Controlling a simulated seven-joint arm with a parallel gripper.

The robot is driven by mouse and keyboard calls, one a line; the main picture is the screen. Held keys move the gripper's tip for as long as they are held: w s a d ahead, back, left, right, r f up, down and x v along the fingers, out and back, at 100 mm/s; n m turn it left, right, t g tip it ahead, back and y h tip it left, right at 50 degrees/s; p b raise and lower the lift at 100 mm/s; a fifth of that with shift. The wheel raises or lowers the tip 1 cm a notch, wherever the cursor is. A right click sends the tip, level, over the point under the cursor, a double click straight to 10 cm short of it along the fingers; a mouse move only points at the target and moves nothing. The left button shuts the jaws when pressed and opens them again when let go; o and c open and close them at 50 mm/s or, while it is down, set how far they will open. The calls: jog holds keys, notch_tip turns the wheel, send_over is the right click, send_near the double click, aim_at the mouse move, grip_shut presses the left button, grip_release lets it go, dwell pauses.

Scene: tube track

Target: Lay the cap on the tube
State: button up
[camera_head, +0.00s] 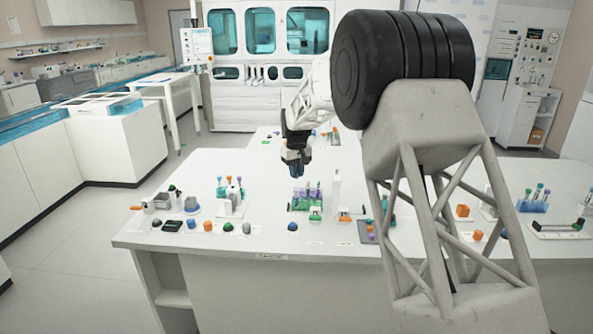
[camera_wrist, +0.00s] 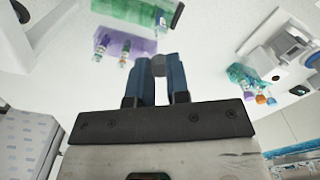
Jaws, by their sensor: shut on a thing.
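My gripper (camera_head: 294,172) hangs above the middle of the table, pointing down, a little behind and left of a purple-and-green tube rack (camera_head: 300,205). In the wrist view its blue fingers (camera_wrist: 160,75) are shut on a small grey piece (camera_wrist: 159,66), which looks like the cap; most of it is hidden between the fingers. The rack holds several capped tubes, and its purple block (camera_wrist: 125,46) also shows in the wrist view. I cannot tell which tube is the task's tube.
Small coloured pieces, including a green dome (camera_head: 228,227) and a blue dome (camera_head: 292,227), lie along the front edge. A white upright post (camera_head: 336,190) stands right of the rack. The table between the two middle racks looks clear.

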aim_at(296, 189)
jog(key=shift+f, duration=1.95)
jog(key=shift+f, duration=0.1)
jog(key=o, duration=0.8)
jog(key=shift+o, duration=0.2)
jog(key=shift+r, duration=3.9)
jog(key=shift+s+d, duration=0.1)
